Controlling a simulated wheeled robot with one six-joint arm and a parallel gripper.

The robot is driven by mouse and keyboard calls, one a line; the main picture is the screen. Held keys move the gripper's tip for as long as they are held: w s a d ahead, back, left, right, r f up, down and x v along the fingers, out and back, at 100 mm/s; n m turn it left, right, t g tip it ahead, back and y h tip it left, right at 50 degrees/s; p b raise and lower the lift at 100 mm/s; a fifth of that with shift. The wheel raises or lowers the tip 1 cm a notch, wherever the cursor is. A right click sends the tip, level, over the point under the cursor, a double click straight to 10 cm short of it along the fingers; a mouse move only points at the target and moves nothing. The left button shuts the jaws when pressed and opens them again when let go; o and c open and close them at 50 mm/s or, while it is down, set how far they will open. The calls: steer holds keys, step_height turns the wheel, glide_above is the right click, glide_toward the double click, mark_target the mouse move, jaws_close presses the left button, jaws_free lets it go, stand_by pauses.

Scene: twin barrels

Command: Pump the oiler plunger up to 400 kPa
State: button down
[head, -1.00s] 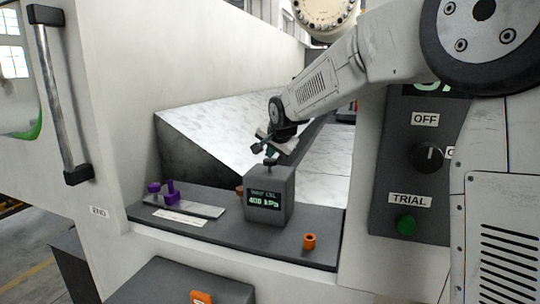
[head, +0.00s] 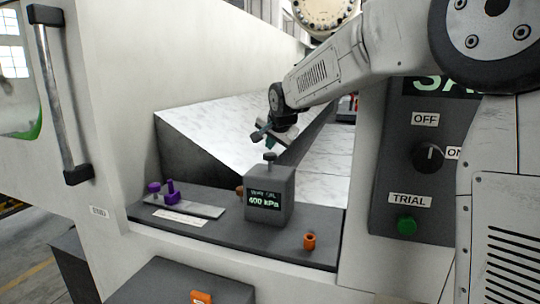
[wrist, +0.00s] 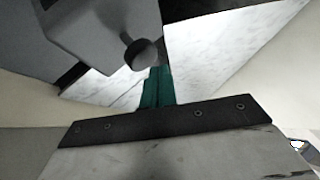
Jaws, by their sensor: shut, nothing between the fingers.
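The oiler (head: 270,188) is a grey box on the dark ledge. Its small display (head: 264,200) reads 400 kPa. The plunger (head: 270,157) is a short stem with a round knob standing up from the box top. My gripper (head: 270,136) is just above the plunger, tilted, with a visible gap between them. It is shut and empty. In the wrist view the dark knob (wrist: 141,53) of the plunger shows near the green fingertips (wrist: 158,84), with the grey oiler box (wrist: 100,30) behind it.
Purple pegs (head: 171,192) stand on a grey plate left of the oiler. An orange cylinder (head: 310,241) stands at its right. A panel (head: 408,180) with OFF and TRIAL labels, a black knob (head: 428,156) and a green button (head: 406,225) is at the right. White marbled slopes (head: 225,125) lie behind.

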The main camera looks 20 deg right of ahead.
mark_target(271, 155)
steer(key=shift+r, duration=0.15)
steer(key=shift+r, duration=2.45)
